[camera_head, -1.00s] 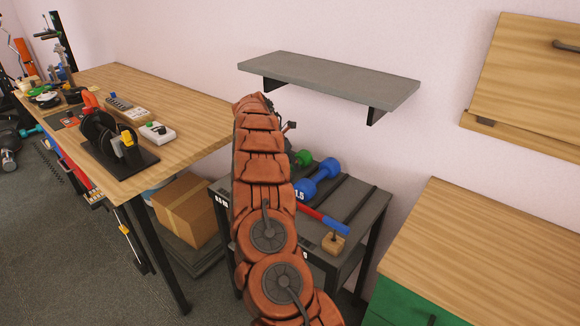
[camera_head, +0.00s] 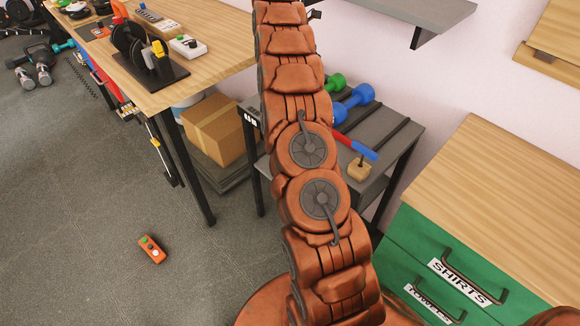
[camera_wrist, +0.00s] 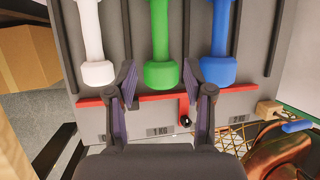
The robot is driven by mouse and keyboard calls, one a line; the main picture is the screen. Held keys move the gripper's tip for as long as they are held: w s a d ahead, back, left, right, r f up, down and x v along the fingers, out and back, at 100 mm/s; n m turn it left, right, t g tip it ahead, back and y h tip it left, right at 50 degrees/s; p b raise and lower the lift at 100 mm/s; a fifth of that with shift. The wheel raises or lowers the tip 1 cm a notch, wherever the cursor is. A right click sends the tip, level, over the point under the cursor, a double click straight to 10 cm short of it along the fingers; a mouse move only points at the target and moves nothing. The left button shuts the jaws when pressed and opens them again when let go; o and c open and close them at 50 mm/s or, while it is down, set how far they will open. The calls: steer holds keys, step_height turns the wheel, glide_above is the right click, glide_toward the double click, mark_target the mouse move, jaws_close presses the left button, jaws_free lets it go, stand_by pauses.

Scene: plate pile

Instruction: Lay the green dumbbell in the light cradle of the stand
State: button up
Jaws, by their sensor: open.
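The green dumbbell (camera_wrist: 159,45) lies in a middle slot of the grey stand (camera_wrist: 118,20), between dark rails, in the wrist view. Its green end also shows behind my arm in the head view (camera_head: 336,82). A white dumbbell (camera_wrist: 92,40) lies to its left and a blue dumbbell (camera_wrist: 218,45) to its right. My gripper (camera_wrist: 166,75) is open and empty, its fingertips on either side of the green dumbbell's near end in the picture. I cannot tell its height above it. Small labels (camera_wrist: 160,131) on the stand's front are too blurred to read.
A red bar (camera_wrist: 150,97) crosses the stand in front of the dumbbells. A wooden block (camera_head: 360,169) sits at its right front. A wall shelf (camera_head: 425,12) hangs above, a workbench (camera_head: 215,60) stands left, and a green drawer cabinet (camera_head: 450,265) right. An orange remote (camera_head: 151,249) lies on the floor.

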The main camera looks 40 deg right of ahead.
steer(key=s+a+r+m+y, duration=0.1)
steer(key=s+a+r+m, duration=0.2)
steer(key=a, duration=0.7)
steer(key=s+a+r+m+t+y, duration=0.1)
steer(key=s+a+r+m, duration=0.15)
steer(key=s+a, duration=0.45)
steer(key=s+a+r+m+y, duration=0.1)
steer(key=s+a+r+m, duration=0.15)
steer(key=a, duration=0.95)
steer(key=s+a+f+m, duration=0.2)
steer(key=s+a+m, duration=0.2)
steer(key=s, duration=0.5)
steer(key=s+a+f+m+y, duration=0.1)
steer(key=s+a+f+m, duration=0.1)
steer(key=s+a, duration=0.4)
steer(key=s+a+f+m+g, duration=0.1)
steer(key=s+a+m, duration=0.4)
steer(key=s, duration=0.8)
steer(key=shift+s+f+m+y, duration=0.15)
steer(key=shift+f+m+y, duration=0.15)
steer(key=shift+f, duration=0.5)
steer(key=shift+r, duration=0.1)
